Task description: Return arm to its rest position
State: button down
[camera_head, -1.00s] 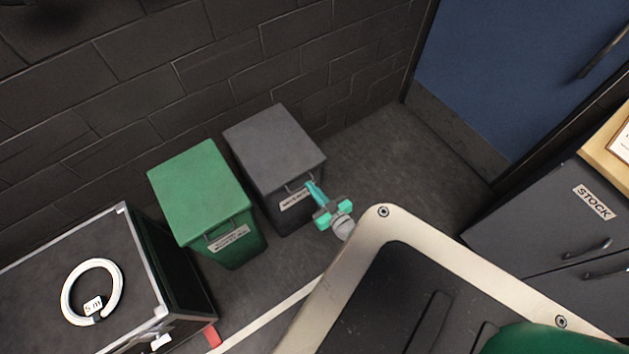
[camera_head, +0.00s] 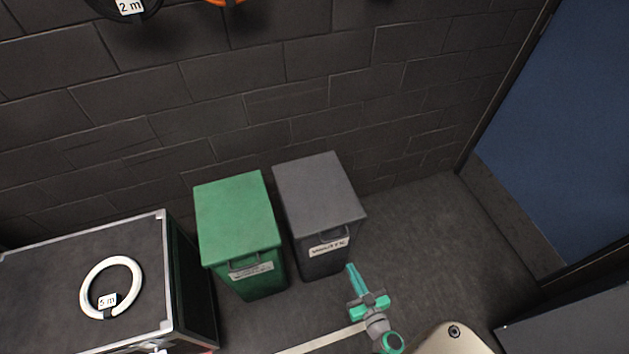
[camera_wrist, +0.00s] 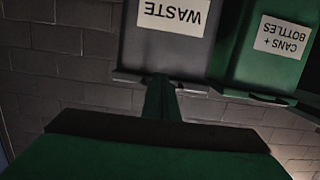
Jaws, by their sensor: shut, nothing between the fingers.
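My gripper (camera_head: 352,270) is at the lower middle of the head view, teal and grey, with its fingers together and nothing between them. It points toward the front of the grey bin (camera_head: 322,195), just below and right of that bin's label. I cannot tell whether it touches the bin. In the wrist view, the closed fingers (camera_wrist: 161,92) show as a dark green bar in front of the grey bin, whose upside-down label reads WASTE (camera_wrist: 172,12).
A green bin (camera_head: 238,220) stands left of the grey one. A black case (camera_head: 60,265) with a white coil (camera_head: 88,290) is at the lower left. A brick wall (camera_head: 250,90) runs behind. A blue door (camera_head: 570,150) is at right. Floor (camera_head: 420,230) right of the bins is clear.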

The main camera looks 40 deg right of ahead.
jog(key=s+a+f+g+y, duration=0.1)
jog(key=s+a+g, duration=0.1)
jog(key=a, duration=0.8)
jog(key=s+a+f+g+y, duration=0.2)
jog(key=s+a+g, duration=0.1)
jog(key=a, duration=0.6)
jog(key=s+a+r+n+t, duration=0.1)
jog(key=a+r, duration=0.4)
jog(key=r, duration=0.5)
jog(key=s+a+r+n+t+y, duration=0.1)
jog(key=a+r, duration=0.4)
jog(key=r, duration=0.6)
jog(key=s+a+r+n+t+y, duration=0.1)
jog(key=a+r, duration=0.4)
jog(key=r, duration=0.5)
jog(key=shift+s+a+r+n+t, duration=0.2)
jog(key=shift+s+n+t, duration=0.2)
jog(key=shift+s+t, duration=0.6)
jog(key=shift+w, duration=0.25)
